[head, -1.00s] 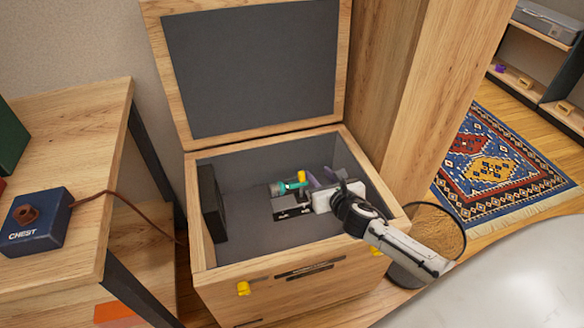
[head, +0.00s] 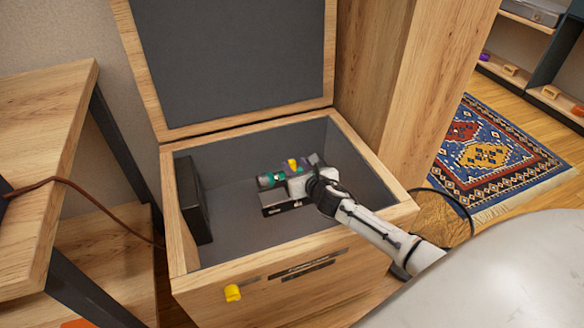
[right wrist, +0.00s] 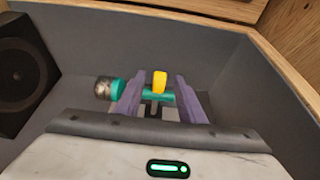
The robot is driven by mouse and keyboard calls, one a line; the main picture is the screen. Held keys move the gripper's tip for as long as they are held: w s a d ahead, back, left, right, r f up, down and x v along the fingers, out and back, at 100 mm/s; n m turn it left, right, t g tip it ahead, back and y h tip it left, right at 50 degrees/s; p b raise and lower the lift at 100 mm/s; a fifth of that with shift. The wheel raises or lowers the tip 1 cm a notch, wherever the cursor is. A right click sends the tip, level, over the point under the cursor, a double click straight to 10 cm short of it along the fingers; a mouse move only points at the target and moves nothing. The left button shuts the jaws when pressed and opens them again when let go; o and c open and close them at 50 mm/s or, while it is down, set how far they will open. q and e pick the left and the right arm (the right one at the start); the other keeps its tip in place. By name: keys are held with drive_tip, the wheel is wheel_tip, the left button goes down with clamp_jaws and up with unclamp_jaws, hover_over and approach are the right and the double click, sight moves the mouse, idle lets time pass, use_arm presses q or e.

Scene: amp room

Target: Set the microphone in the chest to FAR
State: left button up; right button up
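The open wooden chest (head: 205,282) holds the microphone (head: 267,180), teal with a grey mesh head, lying sideways above a dark block (head: 284,208). A yellow tab (head: 292,164) stands up from the microphone. In the right wrist view the mesh head (right wrist: 103,89) points left and the yellow tab (right wrist: 159,82) stands between my fingers. My right gripper (right wrist: 156,90) is open, its purple fingers on either side of the tab with gaps visible. In the head view the right gripper (head: 295,174) partly hides the microphone and block. Markings on the block are too small to read. My left gripper is not in view.
A black speaker (head: 192,198) stands against the chest's left wall. The lid (head: 235,60) is raised at the back. A yellow knob (head: 232,293) sits on the front. A wooden post (head: 405,80) rises behind on the right, and a wooden shelf (head: 40,130) stands left.

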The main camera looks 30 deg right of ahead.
sight(293, 163)
drive_tip(key=shift+b+x, duration=0.7)
drive_tip(key=shift+x, duration=1.25)
clamp_jaws()
